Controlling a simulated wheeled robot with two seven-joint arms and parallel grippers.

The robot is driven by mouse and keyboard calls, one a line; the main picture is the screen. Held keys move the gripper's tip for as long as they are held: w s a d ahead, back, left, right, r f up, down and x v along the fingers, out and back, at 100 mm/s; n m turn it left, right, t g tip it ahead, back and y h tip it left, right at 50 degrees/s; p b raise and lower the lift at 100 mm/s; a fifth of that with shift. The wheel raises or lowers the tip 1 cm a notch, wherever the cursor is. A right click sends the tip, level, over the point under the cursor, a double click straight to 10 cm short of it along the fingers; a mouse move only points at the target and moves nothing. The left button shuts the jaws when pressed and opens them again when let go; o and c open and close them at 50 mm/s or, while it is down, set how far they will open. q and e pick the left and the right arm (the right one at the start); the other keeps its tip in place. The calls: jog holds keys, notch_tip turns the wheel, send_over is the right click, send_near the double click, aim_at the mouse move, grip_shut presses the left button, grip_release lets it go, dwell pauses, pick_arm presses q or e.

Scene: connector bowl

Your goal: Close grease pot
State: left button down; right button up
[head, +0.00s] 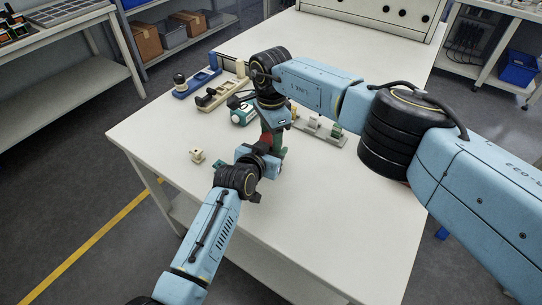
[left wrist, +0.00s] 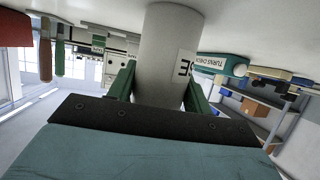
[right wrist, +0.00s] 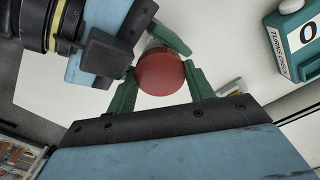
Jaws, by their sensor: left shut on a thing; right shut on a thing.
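The grease pot (left wrist: 168,55) is a pale grey cylinder with a white label in the left wrist view. My left gripper (head: 279,153) is shut on its body, with green fingers on both sides. The red round lid (right wrist: 160,72) shows from above in the right wrist view. My right gripper (head: 269,128) is shut on the lid, with green fingers on either side. The two grippers are close together over the table, the right one above the left. In the head view my arms hide most of the pot. I cannot tell whether the lid is seated or turned tight.
A teal box marked "turns check" (right wrist: 302,38) stands close by. Blue (head: 197,83) and beige (head: 221,95) fixtures stand at the table's left edge. A small cream block (head: 197,156) lies left of my grippers. A grey tray of small parts (head: 320,128) is behind. The table's front right is clear.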

jog(key=o, duration=1.1)
jog(key=shift+c, duration=0.2)
jog(key=shift+r, duration=2.25)
jog(key=o, duration=0.6)
jog(key=shift+r, duration=0.15)
notch_tip(320, 180, up, 12)
jog(key=shift+f, duration=0.1)
